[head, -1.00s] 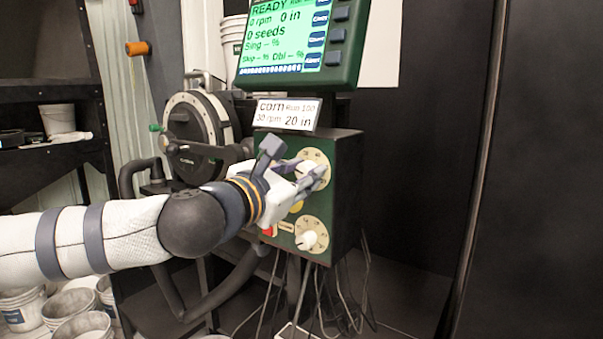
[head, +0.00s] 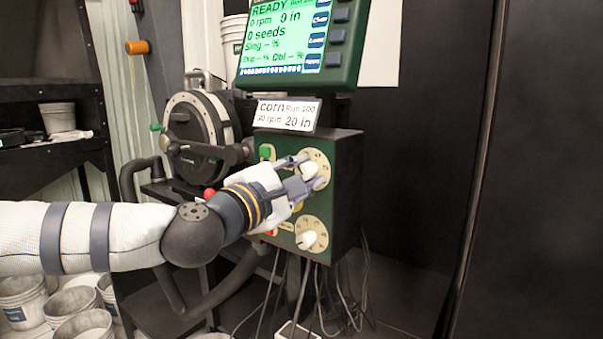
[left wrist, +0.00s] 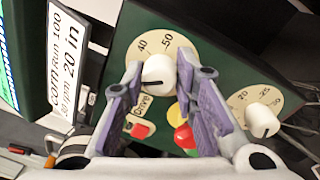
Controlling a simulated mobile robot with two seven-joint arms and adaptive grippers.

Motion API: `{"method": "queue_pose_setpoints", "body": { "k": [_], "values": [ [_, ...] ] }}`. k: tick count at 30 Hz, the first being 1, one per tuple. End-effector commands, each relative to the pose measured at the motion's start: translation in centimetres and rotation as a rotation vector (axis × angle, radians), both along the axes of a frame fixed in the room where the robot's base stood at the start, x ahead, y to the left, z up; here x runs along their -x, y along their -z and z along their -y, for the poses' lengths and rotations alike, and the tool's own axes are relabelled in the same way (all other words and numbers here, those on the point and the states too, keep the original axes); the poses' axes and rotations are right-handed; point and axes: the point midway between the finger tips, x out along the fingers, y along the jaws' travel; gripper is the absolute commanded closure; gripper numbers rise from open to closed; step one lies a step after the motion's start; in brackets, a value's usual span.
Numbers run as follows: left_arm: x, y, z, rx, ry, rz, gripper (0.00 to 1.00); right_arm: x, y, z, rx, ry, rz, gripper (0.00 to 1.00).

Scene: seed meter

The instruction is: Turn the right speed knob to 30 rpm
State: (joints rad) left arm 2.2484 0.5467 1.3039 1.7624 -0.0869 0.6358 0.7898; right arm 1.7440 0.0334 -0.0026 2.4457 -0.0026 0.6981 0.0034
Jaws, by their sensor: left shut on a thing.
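A dark green control box (head: 345,190) carries two round cream dials with white knobs. My left gripper (head: 306,176) is at the upper dial, with its fingers on both sides of the upper white knob (head: 309,168), shut on it. In the left wrist view, this knob (left wrist: 159,72) sits between the purple finger pads, and its dial reads 40 and 50 on the visible part; the rest is hidden. The lower knob (head: 306,239) is untouched; its dial shows 20 and 25 in the left wrist view. My right gripper is not in view.
A screen (head: 290,40) above reads READY, 0 rpm, 0 in, 0 seeds. A card (head: 288,113) reads corn, Run 100, 30 rpm, 20 in. A green button (head: 266,152) is left of the upper dial. A round black meter (head: 195,135) stands left; cables hang below the box.

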Motion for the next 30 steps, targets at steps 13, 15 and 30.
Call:
{"method": "queue_pose_setpoints", "body": {
  "k": [13,15,30],
  "values": [
    [0.03,0.12,0.05,-0.128,0.002,0.091,1.0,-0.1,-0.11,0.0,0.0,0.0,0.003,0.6],
    [0.03,0.13,0.04,-0.133,0.002,0.095,1.0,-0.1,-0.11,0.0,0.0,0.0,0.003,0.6],
    [0.02,0.18,0.05,-0.136,0.003,0.095,0.53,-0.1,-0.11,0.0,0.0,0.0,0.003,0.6]
  ]
}}
